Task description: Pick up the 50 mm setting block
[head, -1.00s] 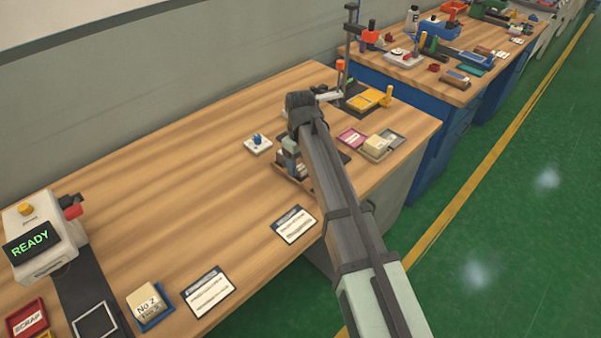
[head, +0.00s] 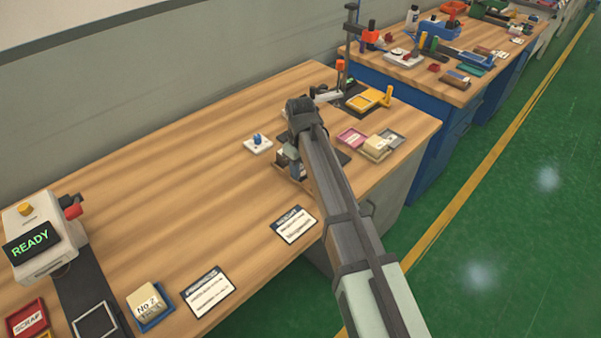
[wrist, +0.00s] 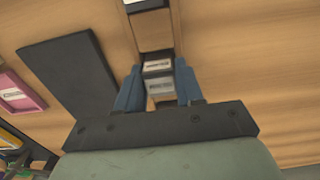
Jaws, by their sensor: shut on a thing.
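My gripper (wrist: 158,88) is shut on a grey setting block (wrist: 158,70) with a white label, held between its two blue fingers. The label is too small to read, so I cannot confirm the 50 mm marking. In the head view my gripper (head: 291,160) is low over a small wooden rack on the bench, and the wrist and arm hide much of it. Whether the held block is clear of the rack I cannot tell. Another labelled block (wrist: 150,6) sits further along the same rack in the wrist view.
A dark flat plate (wrist: 75,72) and a pink tray (head: 352,137) lie beside the rack. A cream block (head: 376,146) and a white base with a blue knob (head: 258,143) are close by.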

